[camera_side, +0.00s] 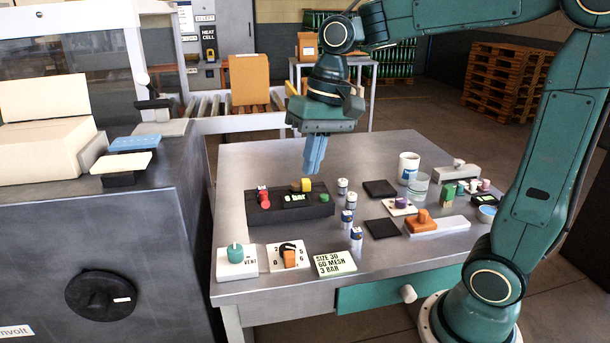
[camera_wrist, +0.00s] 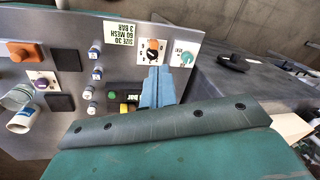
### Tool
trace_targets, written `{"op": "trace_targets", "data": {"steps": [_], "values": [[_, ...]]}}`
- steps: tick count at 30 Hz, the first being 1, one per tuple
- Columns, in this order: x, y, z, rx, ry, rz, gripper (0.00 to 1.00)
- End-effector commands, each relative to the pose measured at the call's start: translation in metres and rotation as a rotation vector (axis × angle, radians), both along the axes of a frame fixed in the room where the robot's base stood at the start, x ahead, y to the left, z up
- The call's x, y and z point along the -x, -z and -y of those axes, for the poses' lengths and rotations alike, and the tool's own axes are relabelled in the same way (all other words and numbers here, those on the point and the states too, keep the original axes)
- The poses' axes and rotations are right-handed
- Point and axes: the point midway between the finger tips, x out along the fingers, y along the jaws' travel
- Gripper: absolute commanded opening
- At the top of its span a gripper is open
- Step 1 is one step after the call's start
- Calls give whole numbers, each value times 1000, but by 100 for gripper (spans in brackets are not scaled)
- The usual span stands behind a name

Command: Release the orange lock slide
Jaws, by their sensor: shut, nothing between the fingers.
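The orange lock slide (camera_side: 422,218) appears to be the orange block on a pale flat rail (camera_side: 450,225) at the right of the table. It also shows at the left edge of the wrist view (camera_wrist: 20,51). My gripper (camera_side: 314,165) has its blue fingers together, pointing down, with nothing held. It is well to the left of the orange block and apart from it, above or just behind the black control box (camera_side: 318,208). In the wrist view the gripper's fingers (camera_wrist: 157,82) overlap part of that box.
The box carries a red knob (camera_side: 264,199), a yellow knob (camera_side: 302,185), a green button (camera_side: 324,198) and a display. A dial (camera_side: 289,256) with a black-orange pointer and a teal knob (camera_side: 235,252) sit in front. Several small bottles and a mug (camera_side: 408,167) stand between and behind.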

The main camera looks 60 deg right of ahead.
Motion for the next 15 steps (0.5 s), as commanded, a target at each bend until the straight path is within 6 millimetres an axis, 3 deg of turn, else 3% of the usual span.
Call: {"op": "trace_targets", "data": {"steps": [15], "values": [[-66,34,24,-62,155,-202,0]]}}
